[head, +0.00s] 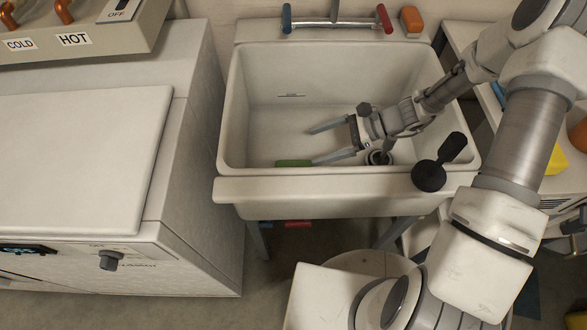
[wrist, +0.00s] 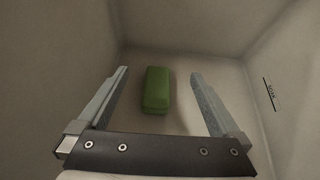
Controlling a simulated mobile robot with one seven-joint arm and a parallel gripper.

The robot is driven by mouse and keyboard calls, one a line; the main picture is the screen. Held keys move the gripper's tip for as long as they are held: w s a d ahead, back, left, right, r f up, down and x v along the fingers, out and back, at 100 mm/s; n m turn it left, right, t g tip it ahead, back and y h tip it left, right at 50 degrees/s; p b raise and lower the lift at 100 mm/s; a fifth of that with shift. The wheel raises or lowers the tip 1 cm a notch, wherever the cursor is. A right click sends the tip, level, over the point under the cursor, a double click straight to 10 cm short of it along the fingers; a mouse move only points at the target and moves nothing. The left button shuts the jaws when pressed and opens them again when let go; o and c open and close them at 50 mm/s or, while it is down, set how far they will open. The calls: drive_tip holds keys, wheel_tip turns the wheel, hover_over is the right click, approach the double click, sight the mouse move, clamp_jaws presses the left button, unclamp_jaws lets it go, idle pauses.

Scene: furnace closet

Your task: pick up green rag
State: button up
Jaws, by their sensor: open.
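The green rag (wrist: 157,90) is a small block-like piece lying on the floor of the white sink (head: 232,115). In the head view the green rag (head: 293,163) shows as a thin strip near the sink's front wall, partly hidden by the front rim. My gripper (head: 312,146) is inside the sink, its fingers pointing left. In the wrist view my gripper (wrist: 160,74) is open, with the rag seen between its two fingers and clear of both. The gripper appears to be a little above the rag.
A black plunger-like object (head: 430,177) rests on the sink's front right rim. A drain (head: 378,157) lies near my gripper. Orange soap (head: 411,19) and a faucet with blue and red ends (head: 335,24) are at the back. A white washer (head: 80,160) stands left. Sink walls surround my gripper.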

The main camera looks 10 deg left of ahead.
wheel_tip(320, 180, down, 9)
drive_tip(key=shift+a+r+b, duration=0.1)
drive_tip(key=shift+a+b, duration=0.05)
drive_tip(key=shift+b, duration=0.85)
drive_tip(key=shift+s+a+f, duration=0.15)
drive_tip(key=shift+a+f, duration=0.05)
drive_tip(key=shift+a, duration=0.3)
drive_tip(key=shift+b+x, duration=0.5)
drive_tip(key=shift+x, duration=2.6)
drive_tip(key=shift+r, duration=0.1)
drive_tip(key=c, duration=1.3)
